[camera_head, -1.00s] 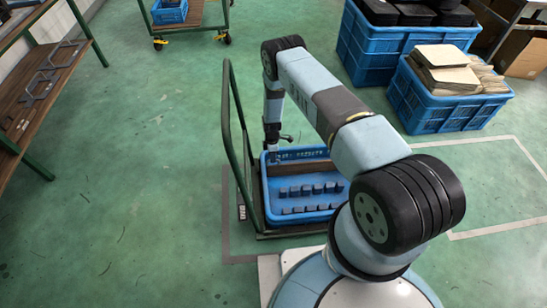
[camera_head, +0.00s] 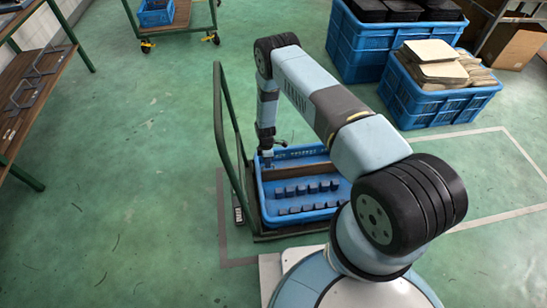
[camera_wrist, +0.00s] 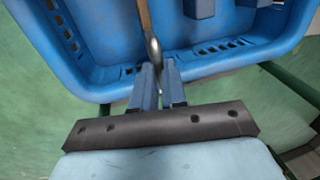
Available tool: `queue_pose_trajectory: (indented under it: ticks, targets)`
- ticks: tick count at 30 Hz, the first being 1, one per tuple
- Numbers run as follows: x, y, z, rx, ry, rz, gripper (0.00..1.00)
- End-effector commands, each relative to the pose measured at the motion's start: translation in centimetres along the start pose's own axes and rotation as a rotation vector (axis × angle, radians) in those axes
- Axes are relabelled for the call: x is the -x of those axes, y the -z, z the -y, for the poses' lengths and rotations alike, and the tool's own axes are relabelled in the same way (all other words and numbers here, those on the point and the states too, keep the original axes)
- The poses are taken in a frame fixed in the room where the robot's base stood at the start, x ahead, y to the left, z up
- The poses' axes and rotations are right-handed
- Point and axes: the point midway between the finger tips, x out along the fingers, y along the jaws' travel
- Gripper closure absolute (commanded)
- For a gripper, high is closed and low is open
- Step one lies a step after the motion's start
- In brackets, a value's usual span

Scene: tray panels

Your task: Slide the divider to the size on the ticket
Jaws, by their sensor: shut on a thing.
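The blue tray (camera_head: 257,205) stands on a small green-framed trolley. The divider (camera_head: 305,170), a brown strip, lies across it, behind two rows of dark blocks (camera_head: 312,187). In the wrist view the divider (camera_wrist: 146,16) runs away from my gripper and ends in a rounded metal handle (camera_wrist: 153,49). My gripper (camera_wrist: 157,70) is shut on that handle, at the tray wall. In the head view my gripper (camera_head: 267,160) is at the divider's left end. I see no ticket with a size I can read.
The trolley's green push rail (camera_head: 219,125) rises left of the tray. A small dark and white plate (camera_head: 239,214) sits on the trolley's edge, unreadable. Large blue crates (camera_head: 440,108) stand at the right back. A shelf (camera_head: 30,105) is at the left. The floor between is clear.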

Motion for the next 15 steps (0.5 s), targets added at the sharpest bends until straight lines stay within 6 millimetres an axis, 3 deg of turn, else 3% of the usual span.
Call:
queue_pose_trajectory:
  ticks: [2, 6, 15]
  targets:
    - [-0.4, 1.2, 1.9, 0.018, 0.005, 0.003, 1.00]
    - [-0.7, 1.2, 3.6, 0.020, 0.003, 0.002, 1.00]
    - [-0.8, 1.1, 4.2, 0.020, 0.002, 0.003, 1.00]
